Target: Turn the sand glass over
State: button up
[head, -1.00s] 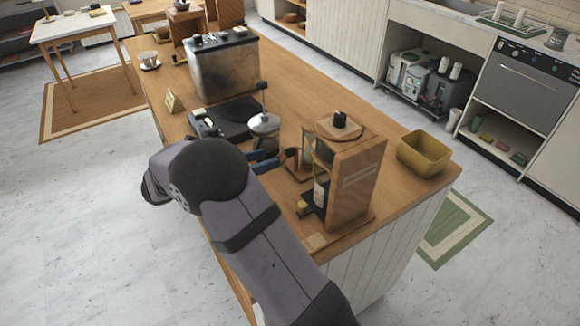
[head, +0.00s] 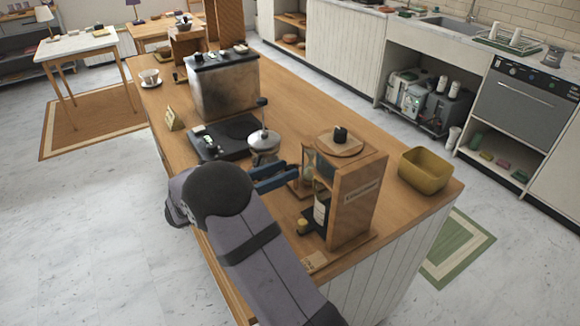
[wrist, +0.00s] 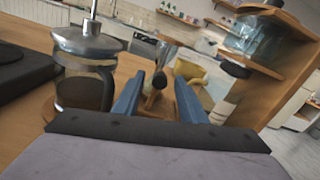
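The sand glass (head: 308,164), pale glass in a wooden frame, stands upright on the counter beside the wooden coffee stand in the head view. My gripper (head: 291,173) is low over the counter just left of it, its blue fingers pointing toward it. In the wrist view my gripper (wrist: 160,78) is open, the two blue fingers apart. A brown wooden knob-like piece (wrist: 158,80) shows between and beyond them; I cannot tell for certain that it belongs to the sand glass. No contact is visible.
A glass press pot with a metal lid (wrist: 88,75) stands close to the left finger. The wooden coffee stand (head: 357,200) is close on the right. A black scale (head: 228,137) lies behind the pot. A yellow bin (head: 425,170) stands at the right counter edge.

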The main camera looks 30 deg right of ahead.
aim_at(311, 161)
jog(key=shift+d, duration=1.4)
grip_shut()
jog(key=shift+f+m+b, duration=0.1)
jog(key=shift+m+b, duration=0.3)
jog(key=shift+m, duration=1.1)
